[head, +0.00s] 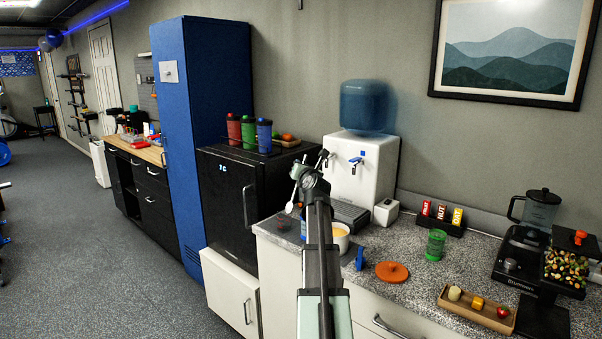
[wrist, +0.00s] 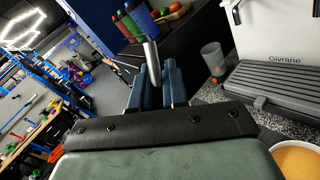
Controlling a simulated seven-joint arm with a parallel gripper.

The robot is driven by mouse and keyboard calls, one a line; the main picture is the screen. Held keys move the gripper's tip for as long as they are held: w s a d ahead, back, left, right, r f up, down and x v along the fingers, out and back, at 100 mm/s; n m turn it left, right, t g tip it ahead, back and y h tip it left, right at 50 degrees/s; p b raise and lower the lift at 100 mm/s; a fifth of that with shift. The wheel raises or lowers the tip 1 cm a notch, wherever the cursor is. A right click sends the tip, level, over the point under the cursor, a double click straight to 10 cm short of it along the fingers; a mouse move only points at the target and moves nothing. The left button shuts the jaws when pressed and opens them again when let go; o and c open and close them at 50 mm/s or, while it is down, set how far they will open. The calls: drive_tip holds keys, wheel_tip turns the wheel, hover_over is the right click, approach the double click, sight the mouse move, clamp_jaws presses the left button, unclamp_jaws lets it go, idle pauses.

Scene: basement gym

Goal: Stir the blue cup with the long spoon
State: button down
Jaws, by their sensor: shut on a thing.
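My gripper (head: 310,178) is over the left end of the granite counter. It is shut on the long spoon, whose silver handle (wrist: 152,66) stands between the fingers in the wrist view. In the head view the spoon's pale bowl end (head: 289,207) hangs down left of the gripper, above the counter and apart from any cup. A blue patch (head: 303,229), perhaps the blue cup, shows beside my arm, which hides most of it. I cannot tell its full shape. The wrist view does not clearly show a blue cup on the counter.
A bowl of orange liquid (head: 341,238) stands right of my arm. A clear cup (wrist: 213,58) is near the dispenser's drip tray (wrist: 275,88). A small blue object (head: 360,257), an orange lid (head: 392,272) and a green cup (head: 435,245) are further right. The black fridge (head: 240,195) stands left.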

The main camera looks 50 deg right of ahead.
drive_tip(key=shift+r, duration=2.5)
